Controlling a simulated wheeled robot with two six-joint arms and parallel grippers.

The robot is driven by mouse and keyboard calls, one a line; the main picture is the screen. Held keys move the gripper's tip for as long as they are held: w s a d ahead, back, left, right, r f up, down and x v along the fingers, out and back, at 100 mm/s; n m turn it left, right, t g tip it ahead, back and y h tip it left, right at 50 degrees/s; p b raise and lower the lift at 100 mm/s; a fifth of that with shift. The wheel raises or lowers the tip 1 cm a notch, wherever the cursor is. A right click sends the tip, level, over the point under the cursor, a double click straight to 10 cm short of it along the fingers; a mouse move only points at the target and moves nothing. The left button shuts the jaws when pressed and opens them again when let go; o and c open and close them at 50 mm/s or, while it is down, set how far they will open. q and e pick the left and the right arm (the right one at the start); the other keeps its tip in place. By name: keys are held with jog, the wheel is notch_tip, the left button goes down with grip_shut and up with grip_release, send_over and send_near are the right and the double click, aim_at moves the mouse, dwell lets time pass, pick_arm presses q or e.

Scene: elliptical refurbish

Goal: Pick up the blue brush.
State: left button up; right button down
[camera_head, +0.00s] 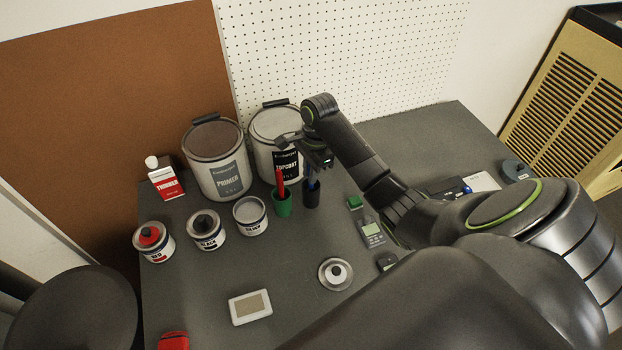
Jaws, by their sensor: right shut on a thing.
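The blue brush (308,174) stands upright in a small dark blue cup (311,196) near the middle of the table. My right gripper (313,160) reaches down from above and is shut on the upper part of the brush. The gripper hides the brush's top, and the cup hides its lower end. A red brush (280,181) stands in a green cup (282,206) just to the left, close to the gripper. My left gripper is not in view.
Large primer (216,160) and topcoat cans stand behind the cups. The front middle of the table (285,270) is mostly clear.

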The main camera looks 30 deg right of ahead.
notch_tip(320, 180, up, 5)
jog(key=shift+f, duration=0.15)
notch_tip(320, 180, up, 4)
jog(key=shift+p, duration=1.05)
jog(key=shift+r+p, duration=0.7)
jog(key=shift+p, duration=0.05)
dwell(0.8)
